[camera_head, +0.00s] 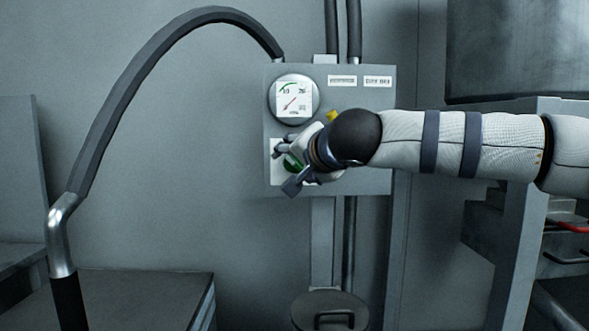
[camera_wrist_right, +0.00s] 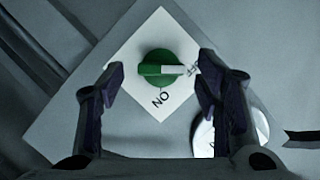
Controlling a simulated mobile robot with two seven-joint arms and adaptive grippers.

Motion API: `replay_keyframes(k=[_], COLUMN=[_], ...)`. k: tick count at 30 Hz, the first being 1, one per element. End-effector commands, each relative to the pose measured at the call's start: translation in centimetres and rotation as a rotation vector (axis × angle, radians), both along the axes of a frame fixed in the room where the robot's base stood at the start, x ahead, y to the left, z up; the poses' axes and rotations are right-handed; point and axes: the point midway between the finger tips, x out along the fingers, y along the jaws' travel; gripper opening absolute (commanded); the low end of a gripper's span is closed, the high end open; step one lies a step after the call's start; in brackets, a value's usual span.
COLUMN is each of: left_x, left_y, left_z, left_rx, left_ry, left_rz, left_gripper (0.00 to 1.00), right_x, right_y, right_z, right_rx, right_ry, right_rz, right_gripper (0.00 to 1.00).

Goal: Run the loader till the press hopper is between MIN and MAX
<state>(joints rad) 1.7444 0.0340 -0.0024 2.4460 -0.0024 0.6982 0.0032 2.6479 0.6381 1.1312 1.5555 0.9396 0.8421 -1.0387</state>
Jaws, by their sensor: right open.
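A green rotary knob (camera_head: 293,163) sits on a white plate on the grey control box (camera_head: 380,180). My right gripper (camera_head: 285,169) is at the plate, open. In its wrist view the fingers (camera_wrist_right: 162,85) stand on either side of the knob, with gaps visible. The round gauge (camera_head: 293,98) above has a red needle pointing lower left. No MIN or MAX marks are readable. My left gripper is out of view.
A yellow part (camera_head: 332,115) shows just above my right wrist. A thick grey hose (camera_head: 130,80) arches from a metal pipe at left to the box. A round lid (camera_head: 330,310) with a handle is below. A large dark container (camera_head: 515,50) stands at upper right.

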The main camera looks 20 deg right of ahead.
Motion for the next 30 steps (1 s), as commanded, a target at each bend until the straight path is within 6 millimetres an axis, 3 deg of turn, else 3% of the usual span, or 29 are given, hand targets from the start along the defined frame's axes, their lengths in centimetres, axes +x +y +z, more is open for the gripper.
replay_keyframes(k=[4, 12, 19, 30], left_x=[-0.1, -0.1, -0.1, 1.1], left_y=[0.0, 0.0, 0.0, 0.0], left_z=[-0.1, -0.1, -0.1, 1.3], left_rx=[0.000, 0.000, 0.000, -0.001], left_ry=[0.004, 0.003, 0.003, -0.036], left_rz=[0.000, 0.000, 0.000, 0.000], left_gripper=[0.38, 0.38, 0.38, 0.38], right_x=[1.5, 1.7, 1.7, 1.5], right_y=[0.0, 0.0, 0.0, 0.0], right_z=[-0.4, -0.3, -0.3, 0.4], right_rx=[0.000, -0.001, -0.001, 0.046], right_ry=[0.000, -0.002, -0.002, -0.021], right_rz=[0.000, 0.001, 0.001, -0.001], right_gripper=[0.58, 0.58, 0.10, 0.10])
